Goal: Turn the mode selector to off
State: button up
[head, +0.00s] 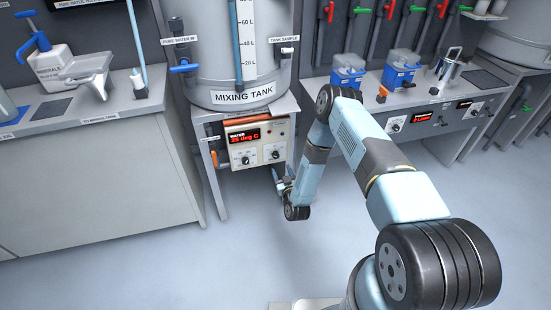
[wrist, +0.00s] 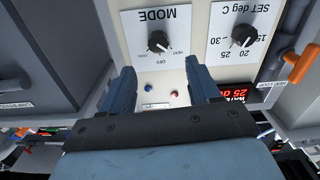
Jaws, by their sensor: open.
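The mode selector is a black knob (wrist: 158,41) on a white plate marked MODE, upside down in the wrist view. OFF is printed below it there, HEAT to its lower right and a small word to its lower left. Its pale mark seems to lean toward HEAT, but it is small. In the head view the mode selector (head: 275,155) is the right knob of the control panel (head: 259,123) under the mixing tank. My gripper (wrist: 163,82) is open and empty, its fingers apart and short of the knob. My gripper (head: 282,184) is partly hidden in the head view.
The SET deg C knob (wrist: 245,34) sits beside the mode selector. A red and a blue dot lie between my fingers. The water display (head: 245,136) reads about 25 deg C. An orange handle (head: 214,159) is left of the panel. The floor in front is clear.

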aim_at(276, 156)
jog(key=x, duration=0.9)
jog(key=shift+w+d, duration=0.1)
jog(key=shift+w, duration=0.15)
